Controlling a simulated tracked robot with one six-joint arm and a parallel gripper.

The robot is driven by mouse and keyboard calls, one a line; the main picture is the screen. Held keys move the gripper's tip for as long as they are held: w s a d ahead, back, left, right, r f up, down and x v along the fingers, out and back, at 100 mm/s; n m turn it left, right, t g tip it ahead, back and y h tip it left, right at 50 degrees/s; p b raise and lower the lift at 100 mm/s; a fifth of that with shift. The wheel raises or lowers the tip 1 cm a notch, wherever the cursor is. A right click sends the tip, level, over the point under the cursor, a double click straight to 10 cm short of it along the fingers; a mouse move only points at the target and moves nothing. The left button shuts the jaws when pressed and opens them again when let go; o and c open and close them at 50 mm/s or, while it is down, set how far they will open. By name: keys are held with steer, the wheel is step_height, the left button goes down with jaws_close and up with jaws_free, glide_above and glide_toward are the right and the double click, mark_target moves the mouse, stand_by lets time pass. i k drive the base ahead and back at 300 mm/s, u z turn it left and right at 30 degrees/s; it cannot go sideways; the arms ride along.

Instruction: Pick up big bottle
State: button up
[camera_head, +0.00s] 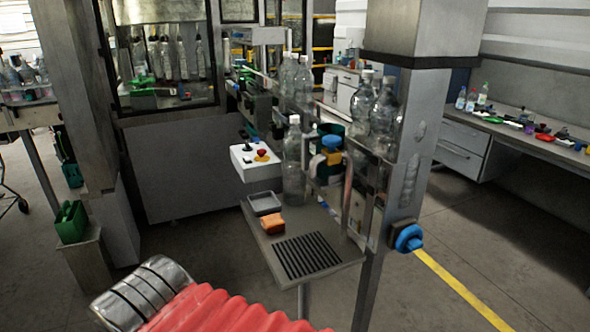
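A tall clear bottle (293,172) with a white cap stands upright at the back of a small metal shelf (335,262) on the labelling machine. More clear bottles of similar look stand higher up: a pair (383,112) with white caps at the right, beside the grey post, and a group (298,80) behind the tall bottle. I cannot tell from this view which bottle is the largest. My arm's red ribbed sleeve (215,312) and silver end part show at the bottom left, well apart from the bottles. My gripper's fingers are not in view.
An orange block (272,224) and a small grey tray (264,203) lie on the shelf, left of a black grate (307,255). A white control box (254,160) is left of the tall bottle. The grey post (403,160) with a blue knob (408,238) stands to the right. The floor at right is open.

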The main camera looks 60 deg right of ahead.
mark_target(294, 179)
steer(key=u, duration=0.05)
steer(key=i, duration=2.6)
steer(key=z, duration=3.05)
